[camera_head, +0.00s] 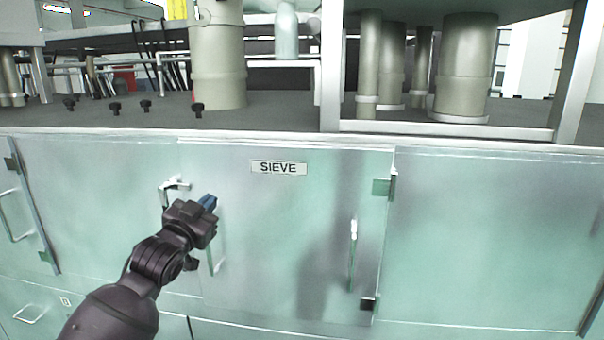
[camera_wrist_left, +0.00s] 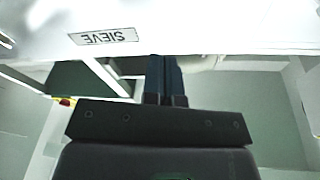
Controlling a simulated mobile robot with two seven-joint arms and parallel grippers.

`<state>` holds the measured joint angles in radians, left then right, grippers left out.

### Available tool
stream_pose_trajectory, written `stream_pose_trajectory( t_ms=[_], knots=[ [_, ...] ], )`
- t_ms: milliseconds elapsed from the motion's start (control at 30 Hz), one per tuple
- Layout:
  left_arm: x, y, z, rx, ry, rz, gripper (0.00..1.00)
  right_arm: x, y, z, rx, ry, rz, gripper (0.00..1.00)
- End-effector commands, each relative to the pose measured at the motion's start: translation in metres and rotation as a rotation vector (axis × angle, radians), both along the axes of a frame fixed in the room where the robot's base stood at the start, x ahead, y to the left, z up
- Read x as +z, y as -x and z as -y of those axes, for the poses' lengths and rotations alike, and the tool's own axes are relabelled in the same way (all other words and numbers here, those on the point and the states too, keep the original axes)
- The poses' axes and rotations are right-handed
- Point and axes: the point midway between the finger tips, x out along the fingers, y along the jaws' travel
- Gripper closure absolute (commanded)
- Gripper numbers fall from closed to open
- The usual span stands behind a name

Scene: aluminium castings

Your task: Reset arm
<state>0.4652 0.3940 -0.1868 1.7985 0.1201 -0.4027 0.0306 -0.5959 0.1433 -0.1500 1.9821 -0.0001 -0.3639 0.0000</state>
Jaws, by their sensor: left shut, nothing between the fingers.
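My left gripper (camera_head: 208,203) reaches in from the lower left in the head view. Its blue fingers are shut with nothing between them. It is in front of the pale green cabinet door labelled SIEVE (camera_head: 279,168), near that door's left handle (camera_head: 218,252). I cannot tell whether it touches the door. In the left wrist view the shut fingers (camera_wrist_left: 164,75) point up, with the SIEVE label (camera_wrist_left: 106,37) upside down to their left. My right gripper is in neither view.
The cabinet front carries another handle (camera_head: 353,255) and hinges (camera_head: 383,187). Above it a grey countertop (camera_head: 285,119) holds large greenish cylinders (camera_head: 217,70), a metal frame (camera_head: 331,70) and several small black knobs (camera_head: 146,105). Another door handle (camera_head: 12,216) is at the far left.

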Motion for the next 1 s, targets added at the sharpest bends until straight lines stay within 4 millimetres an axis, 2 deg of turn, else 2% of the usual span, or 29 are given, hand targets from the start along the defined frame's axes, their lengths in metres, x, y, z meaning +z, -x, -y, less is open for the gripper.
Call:
stream_pose_trajectory(
  t_ms=[33,100,267,400,567,800,900,1000],
  knots=[
    [-0.028,0.012,-0.004,0.011,0.001,-0.027,1.00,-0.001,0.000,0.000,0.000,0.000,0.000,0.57],
    [-0.059,0.028,-0.008,0.028,-0.001,-0.056,1.00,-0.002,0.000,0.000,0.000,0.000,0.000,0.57],
    [-0.127,0.069,-0.020,0.067,0.011,-0.138,1.00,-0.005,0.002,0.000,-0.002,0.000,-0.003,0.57],
    [-0.184,0.109,-0.031,0.106,0.034,-0.224,1.00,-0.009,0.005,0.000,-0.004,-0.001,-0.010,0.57],
    [-0.245,0.162,-0.044,0.157,0.063,-0.339,1.00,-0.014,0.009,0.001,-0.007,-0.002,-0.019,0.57],
    [-0.333,0.254,-0.060,0.242,0.117,-0.538,1.00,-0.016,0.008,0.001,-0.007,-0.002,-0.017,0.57],
    [-0.366,0.294,-0.066,0.278,0.133,-0.622,1.00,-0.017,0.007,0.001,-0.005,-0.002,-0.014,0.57],
    [-0.389,0.328,-0.070,0.306,0.143,-0.690,1.00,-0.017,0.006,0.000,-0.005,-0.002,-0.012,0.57]
  ],
)
